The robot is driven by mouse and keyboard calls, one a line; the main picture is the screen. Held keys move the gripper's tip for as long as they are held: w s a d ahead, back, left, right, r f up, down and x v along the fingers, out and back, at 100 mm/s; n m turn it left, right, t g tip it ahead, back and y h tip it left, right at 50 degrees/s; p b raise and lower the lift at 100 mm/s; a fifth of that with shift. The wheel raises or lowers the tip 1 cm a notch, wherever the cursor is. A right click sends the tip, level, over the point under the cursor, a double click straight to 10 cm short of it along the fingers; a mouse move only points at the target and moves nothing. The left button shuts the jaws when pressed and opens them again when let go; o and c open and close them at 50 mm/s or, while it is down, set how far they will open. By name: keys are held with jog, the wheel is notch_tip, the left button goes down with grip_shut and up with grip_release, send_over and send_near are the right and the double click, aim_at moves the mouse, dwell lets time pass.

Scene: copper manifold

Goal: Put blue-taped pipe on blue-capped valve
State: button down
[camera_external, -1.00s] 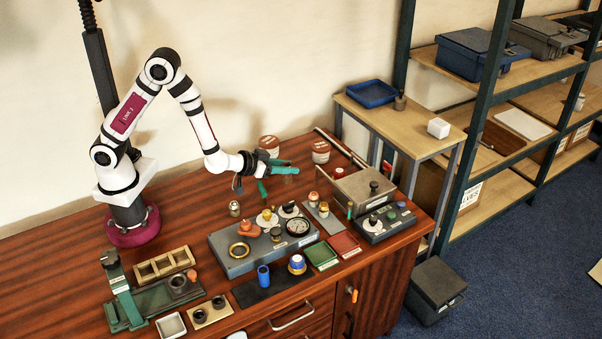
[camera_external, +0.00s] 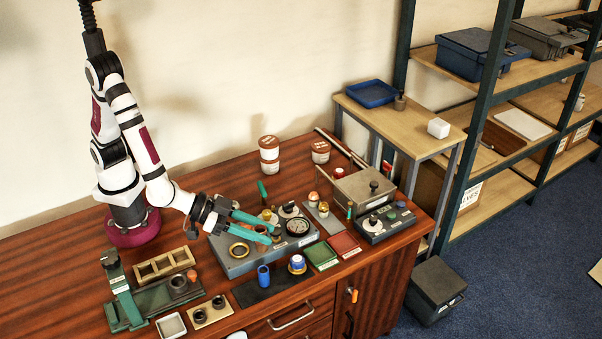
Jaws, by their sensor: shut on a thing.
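A blue cylinder (camera_external: 263,275), which looks like the blue-taped pipe, stands upright on a dark mat (camera_external: 250,293) near the table's front. A blue-topped fitting on a round base, which looks like the blue-capped valve (camera_external: 297,262), stands to its right. My gripper (camera_external: 268,233), with long teal fingers, is over the grey block, behind and above the blue cylinder and apart from it. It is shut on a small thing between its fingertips. That thing is too small and too overlapped by the block's fittings to identify.
The grey block (camera_external: 228,263) carries a brass ring, a gauge (camera_external: 298,227) and several fittings. Green (camera_external: 321,256) and red (camera_external: 344,243) trays lie to its right. A green fixture (camera_external: 125,300) and wooden divided box (camera_external: 164,265) stand left. Bare wood lies at the back left.

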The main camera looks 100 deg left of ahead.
jog(key=shift+s+d, duration=0.1)
jog(key=shift+d, duration=0.45)
jog(key=shift+w+a+f, duration=1.05)
jog(key=shift+a+f, duration=0.5)
jog(key=shift+f, duration=0.25)
jog(key=shift+w+a+f, duration=1.1)
jog(key=shift+a+f, duration=0.4)
jog(key=shift+f, duration=0.3)
jog(key=shift+w+a+f, duration=1.05)
jog(key=shift+a+f, duration=0.5)
jog(key=shift+f, duration=0.25)
jog(key=c, duration=0.6)
grip_release()
jog(key=shift+f, duration=0.1)
